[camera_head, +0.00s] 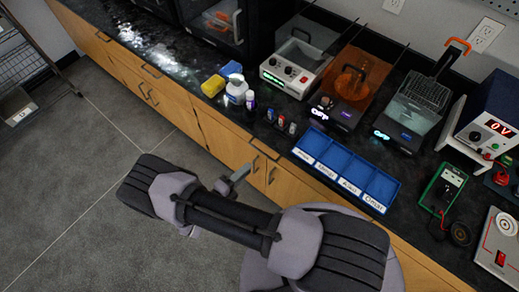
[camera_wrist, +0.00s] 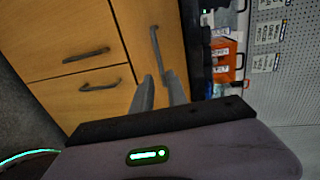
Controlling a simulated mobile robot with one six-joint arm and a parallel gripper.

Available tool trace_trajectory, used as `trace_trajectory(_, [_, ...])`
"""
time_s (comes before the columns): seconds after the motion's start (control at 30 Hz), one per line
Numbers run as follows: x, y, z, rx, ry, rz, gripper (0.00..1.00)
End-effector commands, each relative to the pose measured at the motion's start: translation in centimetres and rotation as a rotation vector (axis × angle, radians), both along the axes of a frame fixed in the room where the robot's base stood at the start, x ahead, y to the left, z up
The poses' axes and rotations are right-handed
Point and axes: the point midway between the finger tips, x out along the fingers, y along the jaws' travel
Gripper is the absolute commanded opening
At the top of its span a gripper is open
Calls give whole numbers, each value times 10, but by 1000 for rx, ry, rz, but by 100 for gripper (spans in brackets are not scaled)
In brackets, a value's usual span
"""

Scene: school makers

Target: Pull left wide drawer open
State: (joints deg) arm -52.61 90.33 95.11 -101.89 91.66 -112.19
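A wide wooden drawer front with a dark bar handle (camera_head: 265,150) is under the counter, near my gripper (camera_head: 236,177). Another wide drawer with a bar handle (camera_head: 151,71) is farther left along the same cabinet. Both look closed. In the wrist view, turned sideways, my gripper (camera_wrist: 160,84) points at a wooden front with a dark handle (camera_wrist: 155,46). The two fingers are apart with nothing between them. The handle is just beyond the fingertips and not between them. Two cabinet doors with handles (camera_wrist: 87,54) (camera_wrist: 98,85) lie beside that drawer.
The dark countertop (camera_head: 190,62) holds a blue sorting tray (camera_head: 350,170), small bottles (camera_head: 236,92), a yellow sponge (camera_head: 212,87) and several electronic devices. A wire shelf (camera_head: 25,65) stands at the far left. The grey floor (camera_head: 90,190) in front of the cabinet is clear.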

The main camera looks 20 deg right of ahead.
Motion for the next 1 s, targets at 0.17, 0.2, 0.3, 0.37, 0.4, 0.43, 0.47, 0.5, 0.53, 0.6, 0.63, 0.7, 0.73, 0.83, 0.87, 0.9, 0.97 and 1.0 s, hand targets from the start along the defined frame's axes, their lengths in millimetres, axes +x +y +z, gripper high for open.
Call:
trace_trajectory(0.17, [30, -43, -13, 0, 0, -7, 19])
trace_trajectory(0.2, [35, -51, -15, 1, -1, -7, 19])
trace_trajectory(0.3, [47, -67, -19, 2, -2, -7, 19])
trace_trajectory(0.37, [53, -74, -20, 2, -2, -6, 19])
trace_trajectory(0.4, [56, -78, -21, 3, -2, -5, 19])
trace_trajectory(0.43, [58, -80, -21, 3, -2, -4, 19])
trace_trajectory(0.47, [59, -82, -22, 3, -2, -5, 19])
trace_trajectory(0.5, [61, -84, -22, 3, -2, -5, 19])
trace_trajectory(0.53, [62, -85, -22, 3, -2, -4, 19])
trace_trajectory(0.6, [63, -87, -22, 3, -2, -3, 19])
trace_trajectory(0.63, [63, -88, -22, 3, -2, -3, 19])
trace_trajectory(0.7, [64, -88, -22, 3, -2, -3, 19])
trace_trajectory(0.73, [64, -88, -22, 3, -2, -3, 19])
trace_trajectory(0.83, [63, -88, -22, 3, -2, -3, 19])
trace_trajectory(0.87, [63, -88, -22, 3, -2, -3, 15])
trace_trajectory(0.9, [63, -88, -22, 3, -2, -3, 7])
trace_trajectory(0.97, [63, -87, -22, 3, -2, -3, 0])
trace_trajectory(1.0, [63, -87, -22, 3, -2, -3, 0])
